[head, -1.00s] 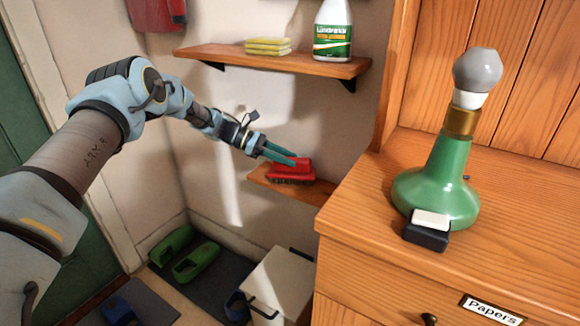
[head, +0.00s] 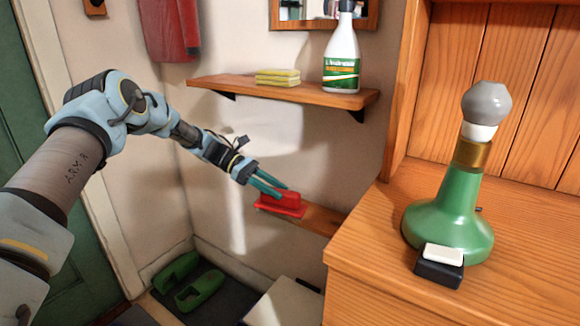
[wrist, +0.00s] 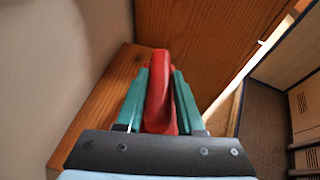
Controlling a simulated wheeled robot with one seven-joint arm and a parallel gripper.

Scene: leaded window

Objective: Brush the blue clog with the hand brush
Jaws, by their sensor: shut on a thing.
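The red hand brush (head: 284,204) is at the left part of the low wooden shelf in the head view. My gripper (head: 268,187) is shut on its handle, one teal finger on each side. In the wrist view the red handle (wrist: 159,90) stands between the two fingers, with the wooden shelf behind and to its left. I cannot tell whether the brush touches the shelf. The blue clog is not in view now.
Two green clogs (head: 176,271) lie on a dark mat on the floor. The upper shelf (head: 300,95) holds yellow sponges (head: 278,77) and a white spray bottle (head: 341,58). The wooden cabinet (head: 375,235) at right carries a green lamp base (head: 448,225). A pale bin (head: 287,303) stands below.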

